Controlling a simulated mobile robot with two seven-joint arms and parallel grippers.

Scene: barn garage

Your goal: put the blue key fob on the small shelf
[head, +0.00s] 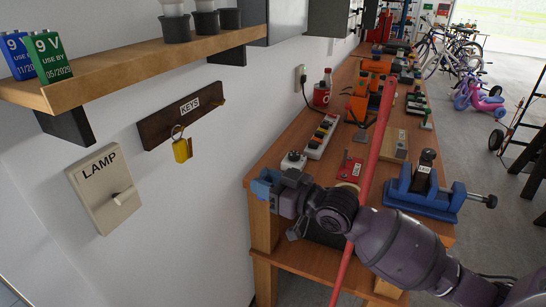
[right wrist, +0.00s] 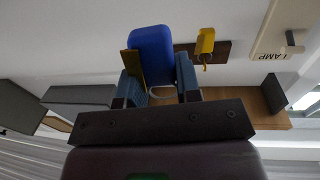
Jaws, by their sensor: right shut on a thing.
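In the head view my right gripper (head: 272,187) is in front of the wall, at the near left end of the workbench. It is shut on the blue key fob (head: 262,187). In the right wrist view the blue fob (right wrist: 152,52) sits between the fingers, with a brass-coloured flat piece (right wrist: 132,63) beside it. A wooden wall shelf (head: 150,68) is at the upper left, higher than and apart from the gripper; I take it for the small shelf. My left gripper is not in view.
The shelf bears two 9V batteries (head: 40,57) and black pots (head: 204,24). Below it are a KEYS rack (head: 160,125) with a yellow fob (head: 182,150) and a LAMP switch (head: 105,190). A red pole (head: 372,135) crosses the cluttered workbench (head: 290,145). Some shelf top between batteries and pots is clear.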

